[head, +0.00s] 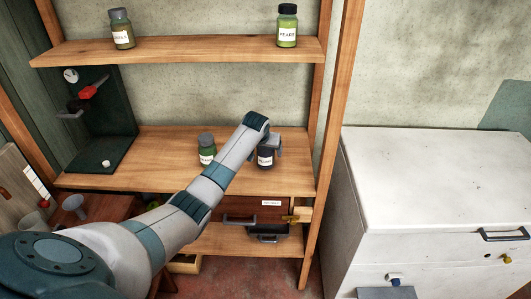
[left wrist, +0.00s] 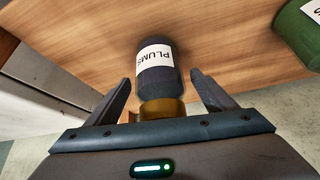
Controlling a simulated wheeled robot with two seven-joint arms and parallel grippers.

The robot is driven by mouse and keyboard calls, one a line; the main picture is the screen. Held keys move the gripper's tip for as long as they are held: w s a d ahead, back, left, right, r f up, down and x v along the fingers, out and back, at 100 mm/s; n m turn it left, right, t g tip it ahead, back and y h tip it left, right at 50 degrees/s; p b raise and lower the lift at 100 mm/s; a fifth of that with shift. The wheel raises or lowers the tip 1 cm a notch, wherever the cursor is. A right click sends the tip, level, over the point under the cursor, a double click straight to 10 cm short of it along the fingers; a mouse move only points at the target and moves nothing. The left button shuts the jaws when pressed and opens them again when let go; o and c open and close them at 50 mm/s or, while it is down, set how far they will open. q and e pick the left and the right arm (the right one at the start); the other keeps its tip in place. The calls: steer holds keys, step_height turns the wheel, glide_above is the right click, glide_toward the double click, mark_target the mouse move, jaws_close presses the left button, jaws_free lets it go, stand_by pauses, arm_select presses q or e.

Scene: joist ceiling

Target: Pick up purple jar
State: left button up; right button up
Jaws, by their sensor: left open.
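The purple jar (head: 265,160) is dark, with a white label, and stands on the middle wooden shelf, partly hidden by my left gripper (head: 271,143). In the left wrist view the jar (left wrist: 160,77) shows a label reading PLUMS, with a gold-brown part at its end nearest the palm. My left gripper (left wrist: 163,84) is open, with one finger on each side of the jar. Gaps show between the fingers and the jar. My right gripper is in neither view.
A green jar (head: 207,150) stands just left on the same shelf (head: 160,160); it also shows in the left wrist view (left wrist: 303,30). Two more jars, one grey-green (head: 121,30) and one green (head: 287,28), stand on the upper shelf. A white cabinet (head: 430,180) is at the right.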

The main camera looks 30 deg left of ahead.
arm_select(q)
steer(key=shift+w+a+f, duration=0.1)
steer(key=shift+w+f, duration=0.15)
steer(key=shift+f, duration=0.2)
steer(key=shift+c, duration=0.7)
steer(key=shift+r, duration=0.1)
steer(key=c, duration=1.3)
steer(key=shift+r, duration=0.15)
steer(key=shift+r+b, duration=0.3)
steer(key=shift+r, duration=0.2)
step_height(320, 180, up, 3)
steer(key=shift+w+f+b, duration=0.1)
steer(key=shift+f+b, duration=0.1)
steer(key=shift+b, duration=0.35)
steer(key=s+d+r+b, duration=0.2)
steer(key=d+r, duration=0.5)
steer(key=d, duration=0.4)
steer(key=shift+s+d+b, duration=0.2)
steer(key=shift+s+b, duration=0.2)
steer(key=shift+b, duration=0.2)
